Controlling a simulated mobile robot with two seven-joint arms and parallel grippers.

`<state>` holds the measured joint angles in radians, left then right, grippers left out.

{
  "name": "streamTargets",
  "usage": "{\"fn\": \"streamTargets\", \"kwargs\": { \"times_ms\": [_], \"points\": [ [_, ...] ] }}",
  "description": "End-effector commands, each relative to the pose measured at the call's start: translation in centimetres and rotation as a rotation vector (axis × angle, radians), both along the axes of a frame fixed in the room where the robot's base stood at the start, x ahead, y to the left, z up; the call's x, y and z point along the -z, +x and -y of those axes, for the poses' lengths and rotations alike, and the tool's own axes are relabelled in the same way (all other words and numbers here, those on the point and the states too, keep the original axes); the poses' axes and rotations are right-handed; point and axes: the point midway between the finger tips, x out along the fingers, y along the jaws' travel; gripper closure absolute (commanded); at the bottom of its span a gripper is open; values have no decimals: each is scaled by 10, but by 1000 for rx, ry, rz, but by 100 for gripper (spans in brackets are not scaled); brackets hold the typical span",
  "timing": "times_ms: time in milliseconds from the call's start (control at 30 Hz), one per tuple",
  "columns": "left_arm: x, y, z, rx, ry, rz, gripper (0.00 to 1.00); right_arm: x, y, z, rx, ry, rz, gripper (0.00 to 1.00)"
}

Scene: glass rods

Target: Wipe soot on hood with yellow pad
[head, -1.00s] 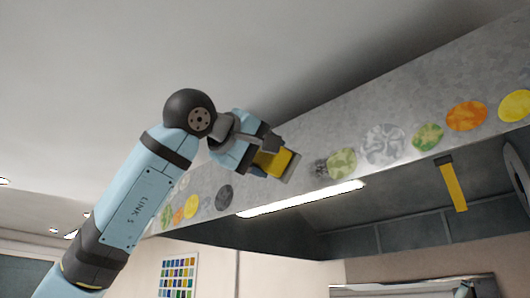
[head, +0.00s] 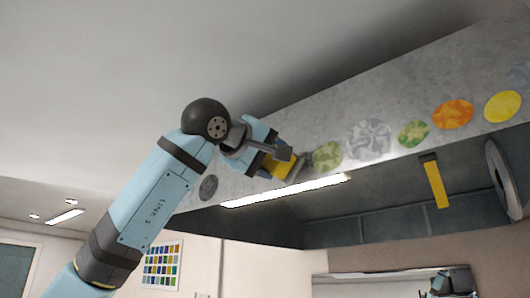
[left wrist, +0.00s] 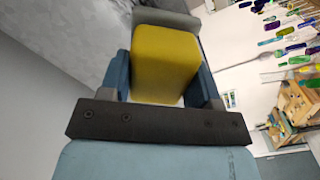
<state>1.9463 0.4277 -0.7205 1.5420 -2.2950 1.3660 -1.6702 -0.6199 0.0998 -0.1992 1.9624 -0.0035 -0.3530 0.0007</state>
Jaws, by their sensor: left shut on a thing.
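My left gripper (head: 272,157) is shut on the yellow pad (head: 282,167), up against or very close to the grey hood front (head: 400,95). The left wrist view shows the pad (left wrist: 165,62) between the blue fingers, with a grey plate at its far end. Contact with the hood cannot be told. A small dark soot-like smudge (head: 309,160) shows just right of the pad, beside a green disc (head: 328,156); part of it may be hidden by the pad. My right gripper is not in view.
Grey (head: 368,139), green, orange (head: 452,114) and yellow discs line the hood to the right. A dark disc (head: 208,187) is left of my gripper. A lit strip (head: 285,191) runs beneath. A yellow strip (head: 436,184) hangs under the hood.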

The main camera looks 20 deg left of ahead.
Motion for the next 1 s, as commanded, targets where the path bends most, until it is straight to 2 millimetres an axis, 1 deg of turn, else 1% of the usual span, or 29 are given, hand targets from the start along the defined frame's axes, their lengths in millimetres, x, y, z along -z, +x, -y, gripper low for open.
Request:
{"fn": "streamTargets", "kwargs": {
  "times_ms": [200,467,733,1000],
  "points": [
    [0,0,0,1,0,1,62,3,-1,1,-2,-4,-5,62],
    [0,0,0,0,0,1,62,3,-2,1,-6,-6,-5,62],
    [0,4,2,1,0,1,62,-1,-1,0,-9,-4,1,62],
    [0,10,3,0,-1,0,62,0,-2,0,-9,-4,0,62]
  ]
}}
